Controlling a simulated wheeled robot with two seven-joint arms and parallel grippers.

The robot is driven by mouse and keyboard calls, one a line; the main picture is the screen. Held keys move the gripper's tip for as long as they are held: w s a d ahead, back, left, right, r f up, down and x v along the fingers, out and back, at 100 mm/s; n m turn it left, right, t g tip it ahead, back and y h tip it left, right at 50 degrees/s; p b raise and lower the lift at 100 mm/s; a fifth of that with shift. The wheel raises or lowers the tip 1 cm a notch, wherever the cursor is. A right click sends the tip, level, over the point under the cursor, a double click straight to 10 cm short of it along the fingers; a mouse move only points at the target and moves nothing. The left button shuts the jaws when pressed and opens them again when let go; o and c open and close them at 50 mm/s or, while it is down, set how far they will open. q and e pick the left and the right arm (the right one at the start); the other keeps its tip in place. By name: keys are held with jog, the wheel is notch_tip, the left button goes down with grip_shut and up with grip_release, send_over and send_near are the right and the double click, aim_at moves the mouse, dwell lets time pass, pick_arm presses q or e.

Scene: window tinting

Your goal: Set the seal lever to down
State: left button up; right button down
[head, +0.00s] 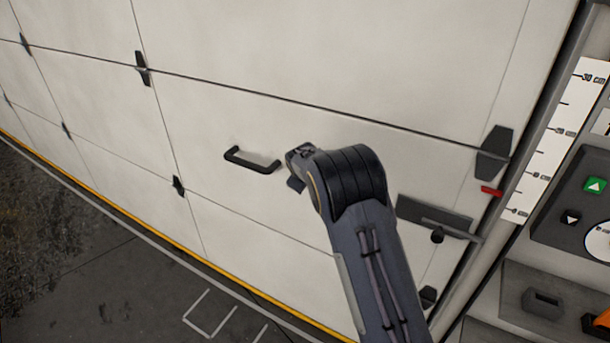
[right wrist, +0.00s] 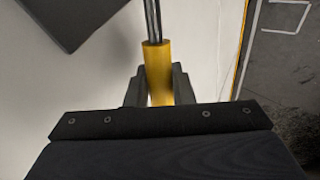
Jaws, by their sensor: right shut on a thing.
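The seal lever appears in the right wrist view as a yellow grip (right wrist: 157,62) on a bare metal rod (right wrist: 152,20). My right gripper (right wrist: 159,88) is shut on the yellow grip, with one dark finger on each side of it. In the head view my right arm reaches up from the bottom across the pale door, and I cannot make out the lever or the fingers there. Whether the lever is up or down cannot be told. My left gripper is in neither view.
The large pale panelled door (head: 270,50) has a black pull handle (head: 252,160) left of my arm and a dark latch plate (head: 434,215) right of it. A control box (head: 575,200) and a scale strip (head: 556,140) stand at right. Open floor (head: 110,285) lies lower left.

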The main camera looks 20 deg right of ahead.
jog(key=shift+a+f, duration=0.1)
jog(key=shift+f, duration=0.1)
dwell(0.3)
jog(key=c, duration=1.3)
grip_release()
jog(key=shift+w, duration=0.1)
jog(key=shift+r, duration=0.1)
jog(key=b+v, duration=0.2)
jog(key=v, duration=0.5)
jog(key=shift+s+r, duration=0.2)
jog(key=shift+s, duration=0.05)
